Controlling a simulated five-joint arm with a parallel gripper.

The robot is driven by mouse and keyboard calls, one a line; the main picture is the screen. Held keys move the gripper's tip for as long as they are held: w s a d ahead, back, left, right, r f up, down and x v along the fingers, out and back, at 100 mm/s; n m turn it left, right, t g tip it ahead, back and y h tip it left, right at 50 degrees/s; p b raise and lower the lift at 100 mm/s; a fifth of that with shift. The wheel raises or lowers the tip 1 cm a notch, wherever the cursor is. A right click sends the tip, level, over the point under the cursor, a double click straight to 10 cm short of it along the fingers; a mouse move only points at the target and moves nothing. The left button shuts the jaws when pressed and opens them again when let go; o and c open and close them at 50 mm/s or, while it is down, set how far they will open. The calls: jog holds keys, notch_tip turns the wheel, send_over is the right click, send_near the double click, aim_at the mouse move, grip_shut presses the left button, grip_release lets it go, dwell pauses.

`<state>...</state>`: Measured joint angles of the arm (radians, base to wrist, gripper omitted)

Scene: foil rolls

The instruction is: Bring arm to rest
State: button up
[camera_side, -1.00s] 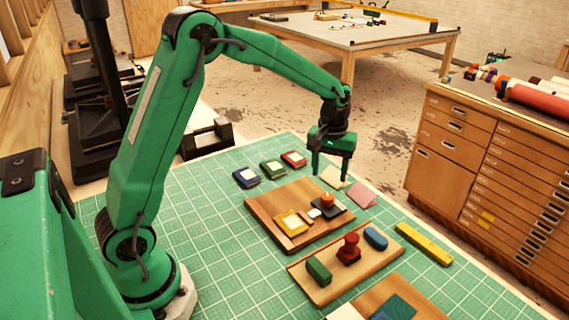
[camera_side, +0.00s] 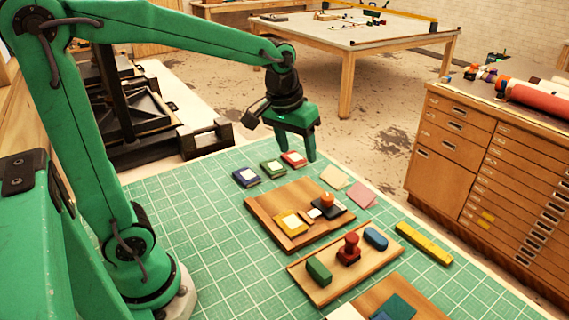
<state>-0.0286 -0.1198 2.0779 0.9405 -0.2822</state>
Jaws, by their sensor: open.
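My gripper (camera_side: 290,142) is at the end of my green arm, pointing down above the far part of the green gridded mat (camera_side: 210,235). Its fingers are apart, with nothing seen between them. It is near the small red-and-white pad (camera_side: 294,159), which it overlaps in the picture; I cannot tell how high above the mat it is. My upper arm leans back at the left and the forearm reaches to the right across the top.
Green (camera_side: 273,168) and blue (camera_side: 246,178) pads lie near the red one. A wooden board (camera_side: 262,205) holds a yellow block (camera_side: 290,223) and a dark stamp pad. Another board (camera_side: 325,290) holds green, red and blue pieces. A yellow bar (camera_side: 423,243) lies right.

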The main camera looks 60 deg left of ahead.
jog(key=s+d+r+m+t, duration=0.1)
jog(key=s+m+t, duration=0.1)
jog(key=s, duration=1.1)
jog(key=shift+s+r+m+t, duration=0.25)
jog(key=shift+s+m+t, duration=0.15)
jog(key=shift+m, duration=0.4)
